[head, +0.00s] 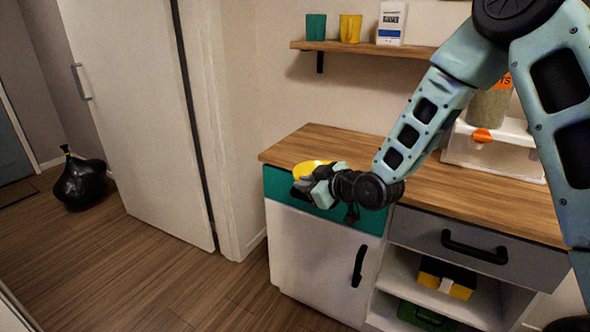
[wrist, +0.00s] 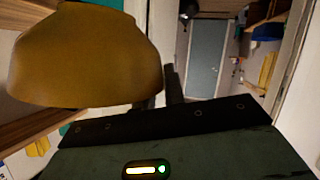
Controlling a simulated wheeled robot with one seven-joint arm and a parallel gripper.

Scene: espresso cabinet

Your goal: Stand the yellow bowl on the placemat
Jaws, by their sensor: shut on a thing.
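The yellow bowl (head: 311,168) is at the left end of the wooden counter, in front of the teal drawer's top edge. In the wrist view the bowl (wrist: 85,60) fills the upper left, close to the camera. My gripper (head: 308,187) is shut on the bowl, at its near side. The exact grip on the rim is partly hidden by the fingers. I cannot make out a placemat in either view.
The wooden counter (head: 460,196) is largely clear in its middle. A white box with an orange latch (head: 485,148) stands at its back right. A wall shelf (head: 365,47) holds a teal cup, a yellow cup and a carton. A black bag (head: 80,182) lies on the floor.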

